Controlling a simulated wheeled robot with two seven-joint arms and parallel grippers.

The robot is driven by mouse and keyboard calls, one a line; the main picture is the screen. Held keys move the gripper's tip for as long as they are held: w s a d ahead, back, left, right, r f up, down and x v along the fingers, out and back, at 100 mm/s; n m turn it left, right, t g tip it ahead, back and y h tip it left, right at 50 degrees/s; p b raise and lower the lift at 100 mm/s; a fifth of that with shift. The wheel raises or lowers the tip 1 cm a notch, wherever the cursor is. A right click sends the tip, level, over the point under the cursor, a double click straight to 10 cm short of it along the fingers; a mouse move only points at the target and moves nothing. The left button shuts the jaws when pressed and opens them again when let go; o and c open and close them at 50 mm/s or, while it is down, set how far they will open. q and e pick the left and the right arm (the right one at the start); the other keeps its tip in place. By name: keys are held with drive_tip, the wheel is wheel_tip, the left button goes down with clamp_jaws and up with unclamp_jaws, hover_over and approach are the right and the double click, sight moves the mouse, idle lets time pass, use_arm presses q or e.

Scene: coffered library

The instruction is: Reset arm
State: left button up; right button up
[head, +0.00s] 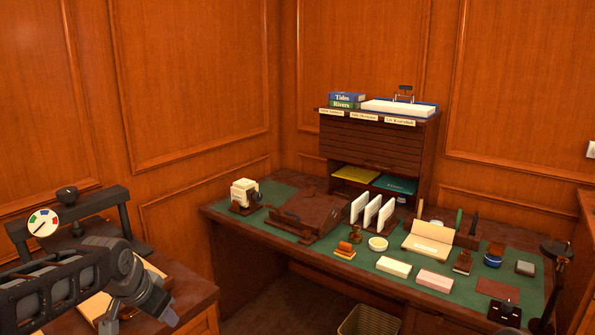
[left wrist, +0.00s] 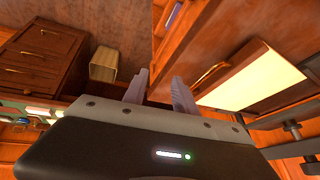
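My left gripper (head: 148,310) is at the lower left of the head view, over the wooden side cabinet (head: 192,290). In the left wrist view its two grey fingers (left wrist: 160,88) stand apart with a gap between them and nothing held there. A cream sheet or board (head: 95,306) lies under the gripper and arm and is partly hidden by them. It also shows on the right in the left wrist view (left wrist: 258,78). My right gripper is in neither view.
A desk with a green top (head: 285,222) holds a brown sloped box (head: 305,212), white upright cards (head: 372,212) and several small items. A slatted cabinet (head: 375,145) stands behind. A black press with a dial (head: 66,208) is beside my left arm. A bin (head: 368,321) stands below.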

use_arm(q)
drive_tip(key=s+d+f+n+h+p, duration=0.1)
drive_tip(key=d+f+n+h, duration=0.1)
drive_tip(key=d+f, duration=0.65)
drive_tip(key=s+d+f+n+h, duration=0.15)
drive_tip(key=d+f, duration=0.35)
drive_tip(key=f, duration=0.7)
drive_tip(key=s+d+f+n+g, duration=0.1)
drive_tip(key=s+d+f, duration=0.1)
drive_tip(key=s+f, duration=0.3)
drive_tip(key=s+d+f+n+g+p, duration=0.1)
drive_tip(key=s+f, duration=0.5)
drive_tip(key=s, duration=0.6)
drive_tip(key=s+d+f+n+g, duration=0.1)
drive_tip(key=s+d+f+g, duration=0.2)
drive_tip(key=s, duration=0.6)
wheel_tip(320, 180, down, 3)
drive_tip(key=shift+d+r+p, duration=0.1)
drive_tip(key=shift+d+p, duration=0.2)
drive_tip(key=shift+d, duration=0.9)
